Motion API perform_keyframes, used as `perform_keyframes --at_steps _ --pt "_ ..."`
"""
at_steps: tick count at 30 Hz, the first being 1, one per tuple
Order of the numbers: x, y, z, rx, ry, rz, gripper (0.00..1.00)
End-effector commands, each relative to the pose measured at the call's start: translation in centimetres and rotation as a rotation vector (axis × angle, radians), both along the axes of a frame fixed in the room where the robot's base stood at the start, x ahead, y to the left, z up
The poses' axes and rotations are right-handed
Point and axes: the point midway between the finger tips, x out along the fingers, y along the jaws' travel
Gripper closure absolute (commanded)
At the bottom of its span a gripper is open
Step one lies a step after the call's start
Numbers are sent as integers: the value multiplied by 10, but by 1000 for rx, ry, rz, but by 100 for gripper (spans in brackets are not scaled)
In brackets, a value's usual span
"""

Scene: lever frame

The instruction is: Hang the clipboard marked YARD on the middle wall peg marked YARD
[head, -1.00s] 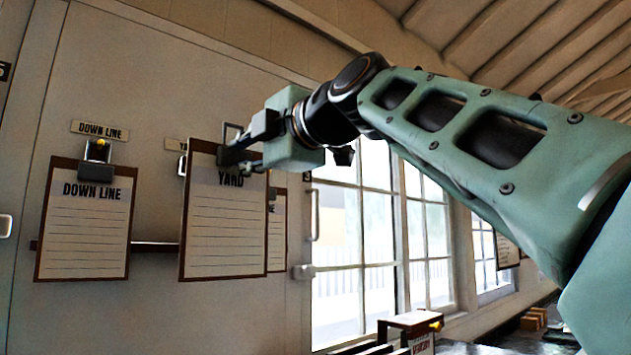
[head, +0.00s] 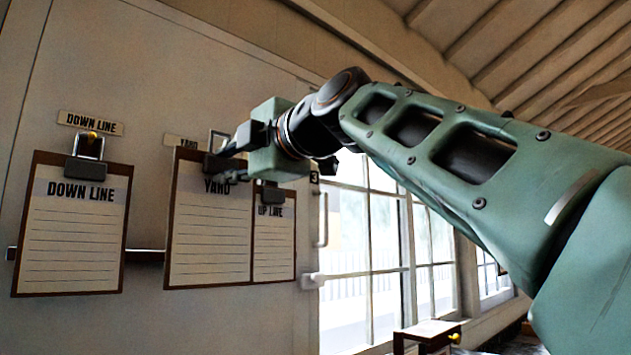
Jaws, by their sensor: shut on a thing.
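The clipboard marked YARD (head: 209,235) is upright in front of the wall, a brown board with a lined white sheet. My gripper (head: 222,162) is shut on its top edge, at the clip, and partly covers the word YARD. The YARD wall label (head: 182,141) shows just above the board's top left corner. The middle peg is hidden behind the board and gripper. A metal hanging loop (head: 219,141) shows above the gripper. I cannot tell whether the loop is around the peg.
The DOWN LINE clipboard (head: 72,225) hangs at the left under its DOWN LINE label (head: 90,123). The UP LINE clipboard (head: 274,236) is at the right, partly covered by the YARD board. A dark rail (head: 146,255) runs behind the boards. Windows (head: 365,255) stand further right.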

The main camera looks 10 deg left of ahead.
Motion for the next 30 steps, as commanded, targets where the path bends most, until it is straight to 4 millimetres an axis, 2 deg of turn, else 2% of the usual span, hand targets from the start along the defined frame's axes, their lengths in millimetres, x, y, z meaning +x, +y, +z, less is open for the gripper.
perform_keyframes --at_steps 30 --pt "31 41 0 0 0 2 99"
